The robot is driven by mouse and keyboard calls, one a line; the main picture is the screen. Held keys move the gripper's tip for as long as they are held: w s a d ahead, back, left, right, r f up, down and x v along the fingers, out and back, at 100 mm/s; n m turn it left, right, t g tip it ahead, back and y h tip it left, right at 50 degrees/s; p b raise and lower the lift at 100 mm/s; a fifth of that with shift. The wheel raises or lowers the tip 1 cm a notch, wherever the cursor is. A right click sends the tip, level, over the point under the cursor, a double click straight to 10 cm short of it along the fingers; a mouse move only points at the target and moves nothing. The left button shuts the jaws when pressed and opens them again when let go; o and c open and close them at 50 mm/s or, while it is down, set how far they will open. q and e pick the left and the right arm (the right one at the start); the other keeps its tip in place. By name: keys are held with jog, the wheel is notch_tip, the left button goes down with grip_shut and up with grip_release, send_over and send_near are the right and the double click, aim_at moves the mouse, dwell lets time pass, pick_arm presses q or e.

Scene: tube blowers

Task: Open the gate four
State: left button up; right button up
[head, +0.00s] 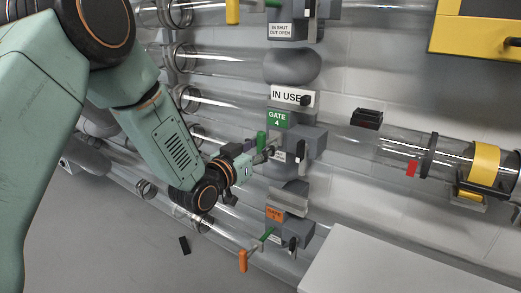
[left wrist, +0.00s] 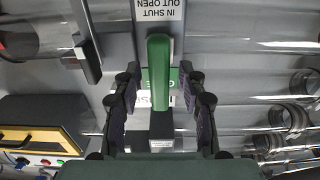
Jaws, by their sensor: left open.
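The gate 4 unit, a grey block with a green "GATE 4" label (head: 278,119), sits on a clear tube right of centre in the head view. Its green handle (head: 261,141) stands out in front of it. My left gripper (head: 257,152) is right at this handle. In the left wrist view the green handle (left wrist: 159,60) lies between the two open fingers of my left gripper (left wrist: 160,72), with a visible gap on either side. An "IN SHUT OUT OPEN" plate (left wrist: 158,9) shows upside down above the handle. My right gripper is not in view.
An orange-labelled gate (head: 276,214) with an orange handle (head: 243,261) is below. An "IN USE" sign (head: 293,98) is above gate 4. Clear tubes run across the wall. A yellow-fronted box (head: 478,32) is at upper right, a pale surface (head: 390,265) at lower right.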

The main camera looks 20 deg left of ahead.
pick_arm(q)
jog(key=shift+w, duration=0.1)
grip_shut()
dwell(0.4)
dwell(0.3)
